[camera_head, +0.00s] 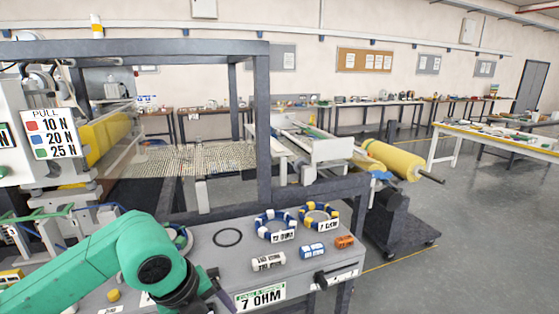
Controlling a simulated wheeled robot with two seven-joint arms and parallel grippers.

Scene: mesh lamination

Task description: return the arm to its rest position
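My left arm (110,262), green with dark joints, comes in from the lower left and bends down over the front of the grey bench (215,262). Its dark wrist and gripper (216,296) are low at the bench's front edge, beside the "7 OHM" sign (260,296). The fingers are small and partly cut off by the bottom edge, so I cannot tell whether they are open or shut. I see nothing clearly held. My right arm and gripper are not in view.
A grey machine frame (263,130) stands behind. Open floor (460,220) lies right.

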